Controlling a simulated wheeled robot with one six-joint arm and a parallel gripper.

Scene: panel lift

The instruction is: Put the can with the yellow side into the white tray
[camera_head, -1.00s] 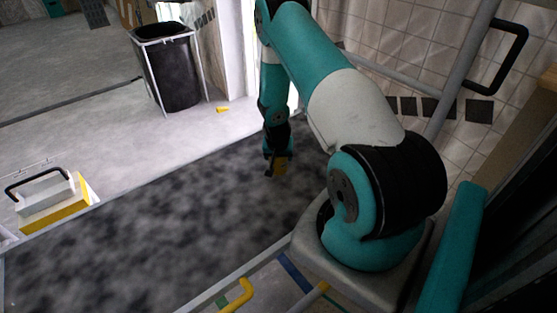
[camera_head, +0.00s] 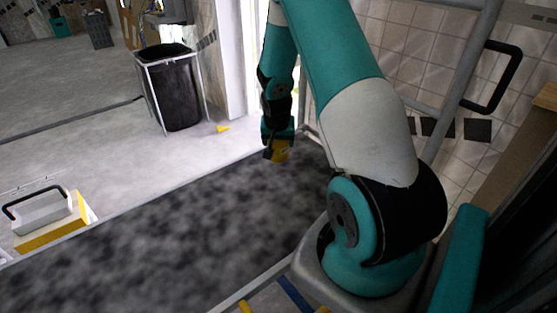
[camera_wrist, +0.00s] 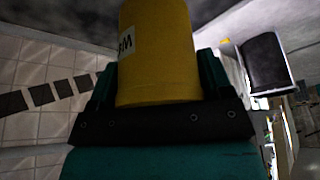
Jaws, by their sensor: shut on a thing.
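My gripper (camera_head: 275,153) is shut on a yellow can (camera_head: 281,151) and holds it above the dark mottled surface, toward its far end. The wrist view shows the yellow can (camera_wrist: 157,55) large between the jaws, with part of a pale label with dark letters on its left side. The can's far end is cut off by the frame's top edge. I cannot make out a white tray for certain in either view.
A dark mottled surface (camera_head: 150,245) lies below the arm. A black bin (camera_head: 177,92) in a white frame stands beyond it. A white and yellow box (camera_head: 45,222) with a black handle is at the left. A tiled wall and metal rails are at the right.

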